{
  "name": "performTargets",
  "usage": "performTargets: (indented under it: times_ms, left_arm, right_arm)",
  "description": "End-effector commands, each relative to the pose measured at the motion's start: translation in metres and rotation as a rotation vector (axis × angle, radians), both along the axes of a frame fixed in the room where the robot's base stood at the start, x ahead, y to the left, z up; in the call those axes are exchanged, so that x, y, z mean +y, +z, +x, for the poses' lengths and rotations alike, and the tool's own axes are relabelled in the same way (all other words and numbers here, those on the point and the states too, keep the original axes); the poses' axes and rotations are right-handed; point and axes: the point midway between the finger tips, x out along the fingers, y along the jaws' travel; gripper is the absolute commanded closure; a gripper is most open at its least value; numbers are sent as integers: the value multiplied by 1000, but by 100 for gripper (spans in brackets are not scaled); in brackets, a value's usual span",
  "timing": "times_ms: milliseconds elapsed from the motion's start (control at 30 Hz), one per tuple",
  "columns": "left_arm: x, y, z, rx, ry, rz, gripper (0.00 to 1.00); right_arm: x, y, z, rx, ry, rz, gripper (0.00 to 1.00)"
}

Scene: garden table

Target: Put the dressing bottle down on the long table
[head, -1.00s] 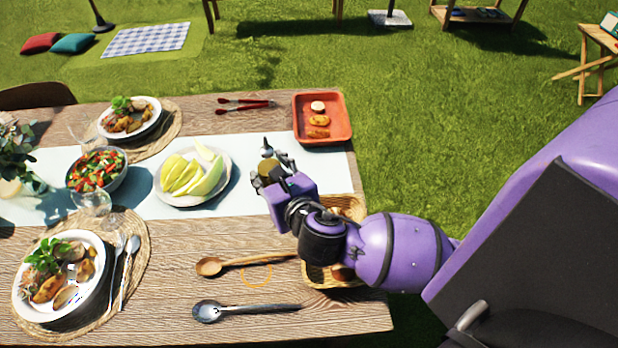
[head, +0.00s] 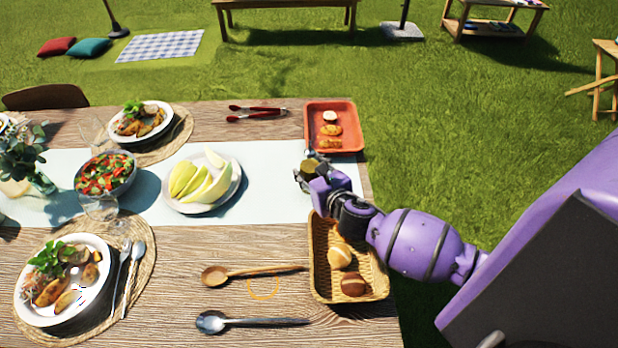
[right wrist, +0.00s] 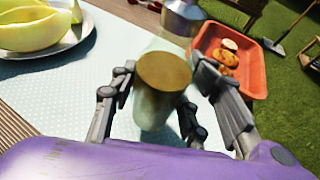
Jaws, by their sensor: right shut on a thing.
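My right gripper (head: 308,168) is over the right end of the long table (head: 190,255), above the pale runner (head: 265,195). My left gripper is not in view.
An orange tray (head: 354,125) lies just behind the gripper, and a bread basket (head: 318,275) in front. A plate of melon (head: 233,190) is to the left. Wooden (head: 255,272) and metal (head: 260,322) spoons lie nearer.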

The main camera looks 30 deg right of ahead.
Motion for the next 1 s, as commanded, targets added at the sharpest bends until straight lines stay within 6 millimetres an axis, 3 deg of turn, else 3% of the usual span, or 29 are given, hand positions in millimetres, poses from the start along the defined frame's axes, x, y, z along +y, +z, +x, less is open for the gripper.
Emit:
performTargets:
  times_ms: [33, 133, 567, 600, 700, 1000]
  left_arm:
    - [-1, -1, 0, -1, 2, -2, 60]
    - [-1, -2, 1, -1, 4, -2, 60]
    - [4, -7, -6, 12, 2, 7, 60]
    - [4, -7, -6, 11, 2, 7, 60]
    - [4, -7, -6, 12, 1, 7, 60]
    - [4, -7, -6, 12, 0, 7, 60]
  right_arm:
    - [3, -13, -3, 7, 0, 7, 93]
    - [2, -22, -2, 5, 0, 6, 93]
    - [2, -26, -2, 2, 2, 2, 93]
    - [2, -27, -2, 4, 1, 3, 53]
    - [2, -26, -2, 4, 1, 3, 40]
    - [2, -26, -2, 4, 1, 3, 38]
